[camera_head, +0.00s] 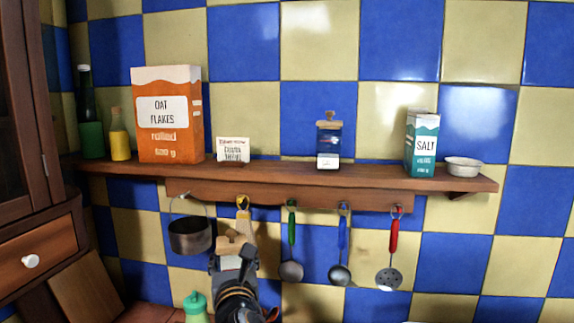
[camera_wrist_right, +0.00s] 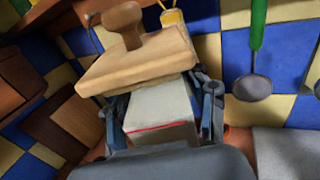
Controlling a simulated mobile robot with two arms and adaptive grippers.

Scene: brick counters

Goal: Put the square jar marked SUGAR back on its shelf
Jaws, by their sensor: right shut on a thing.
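My right gripper (camera_head: 234,265) is shut on a square pale jar (camera_wrist_right: 160,112) with a wooden, knobbed lid (camera_wrist_right: 135,62). A thin red line runs across the jar's side in the right wrist view. No SUGAR lettering is readable on it. In the head view the jar's wooden lid (camera_head: 232,244) shows below the shelf, in front of the hanging utensils. The wooden wall shelf (camera_head: 270,174) runs across the head view, above the gripper. My left gripper is not in view.
On the shelf stand bottles (camera_head: 91,140), an oat flakes box (camera_head: 168,140), a small labelled packet (camera_head: 233,150), a blue jar (camera_head: 329,140), a salt box (camera_head: 422,145) and a metal bowl (camera_head: 463,168). Bare stretches lie either side of the blue jar. A pot (camera_head: 190,235) and utensils hang below.

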